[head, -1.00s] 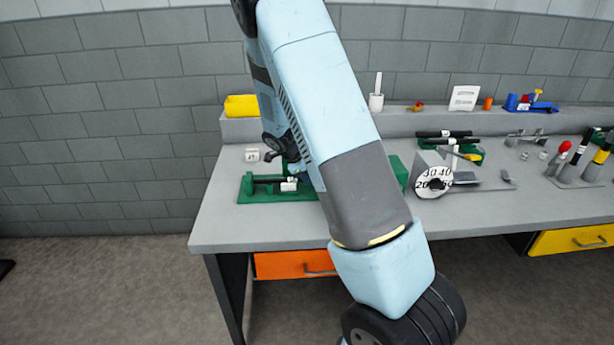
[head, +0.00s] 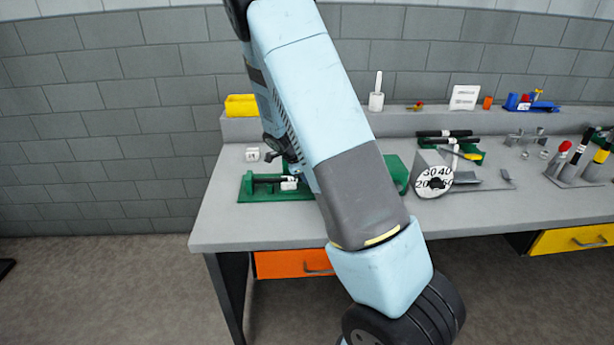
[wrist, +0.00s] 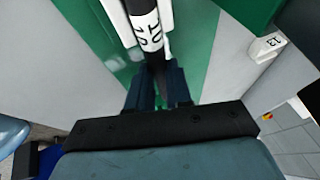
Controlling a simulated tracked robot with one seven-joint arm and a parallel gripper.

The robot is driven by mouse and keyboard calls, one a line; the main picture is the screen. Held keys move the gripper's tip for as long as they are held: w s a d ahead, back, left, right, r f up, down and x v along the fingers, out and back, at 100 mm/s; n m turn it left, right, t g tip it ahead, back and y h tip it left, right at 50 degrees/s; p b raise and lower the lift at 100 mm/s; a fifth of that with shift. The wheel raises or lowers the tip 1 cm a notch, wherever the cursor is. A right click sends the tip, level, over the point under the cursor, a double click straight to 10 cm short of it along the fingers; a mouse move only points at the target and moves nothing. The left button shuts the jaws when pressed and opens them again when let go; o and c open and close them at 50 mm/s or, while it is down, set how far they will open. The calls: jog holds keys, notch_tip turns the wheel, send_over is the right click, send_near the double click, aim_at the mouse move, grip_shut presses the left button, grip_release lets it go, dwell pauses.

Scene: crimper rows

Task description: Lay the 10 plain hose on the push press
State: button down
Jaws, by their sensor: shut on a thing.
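My gripper (wrist: 158,88) is shut on a black hose (wrist: 158,70) with a white label reading 10 (wrist: 148,30). The hose runs away from the fingers over a green surface. In the head view, a green press base (head: 247,190) sits at the left end of the bench. The dark hose and its white label (head: 289,184) show at this base, just below my gripper. I cannot tell whether the hose touches it. My arm hides part of the base's right side.
A white numbered block (head: 252,155) stands behind the base, and a yellow bin (head: 240,105) is on the back ledge. To the right are a numbered dial (head: 434,182), hoses on a green rack (head: 447,134) and upright handles (head: 570,158). The bench front is clear.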

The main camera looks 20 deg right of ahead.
jog(key=shift+s+f, duration=0.1)
jog(key=shift+f, duration=0.05)
jog(key=c, duration=1)
grip_release()
jog(key=shift+o, duration=0.2)
jog(key=v, duration=1.3)
jog(key=shift+a+r, duration=0.25)
jog(key=shift+r, duration=0.1)
